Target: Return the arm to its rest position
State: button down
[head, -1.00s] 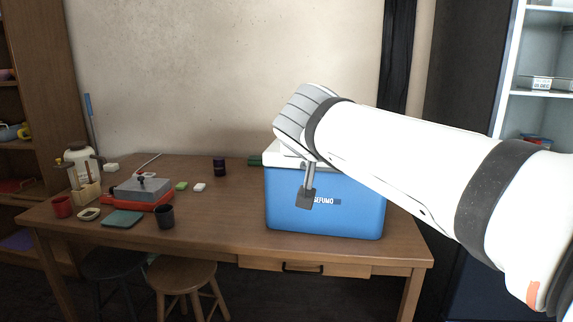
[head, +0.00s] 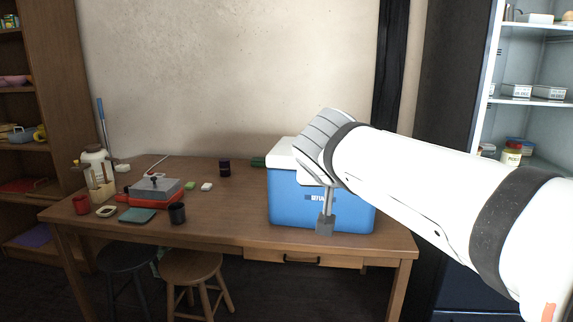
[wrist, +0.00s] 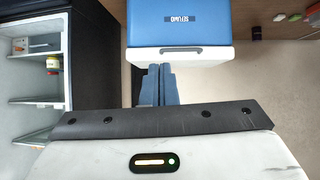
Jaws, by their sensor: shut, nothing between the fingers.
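My arm reaches in from the right in the head view. My gripper (head: 325,224) points down in front of the blue cooler box with a white lid (head: 290,205), and it is shut and empty. The cooler stands on the right part of the wooden table. In the wrist view the two fingers of my gripper (wrist: 160,72) lie close together, below the cooler (wrist: 180,22) in the picture. I cannot tell whether the fingers touch the cooler.
The wooden table (head: 230,222) holds a red-and-grey grill (head: 153,192), cups and small items at left. Stools (head: 192,264) stand under its front edge. A wooden shelf (head: 48,110) is at far left. An open fridge (head: 540,105) stands at right behind my arm.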

jog(key=s+d+f+n+g+y+p, duration=0.1)
jog(key=s+d+g+p, duration=0.2)
jog(key=s+p, duration=0.6)
jog(key=s+d+f+n+g+y+p, duration=0.1)
jog(key=s+d+g+p, duration=0.2)
jog(key=s+p, duration=0.6)
jog(key=g+p, duration=0.2)
jog(key=p, duration=0.1)
jog(key=shift+s+f+y, duration=0.2)
jog(key=shift+s+y, duration=0.15)
jog(key=shift+y, duration=0.05)
dwell(0.4)
jog(key=c, duration=2.1)
grip_release()
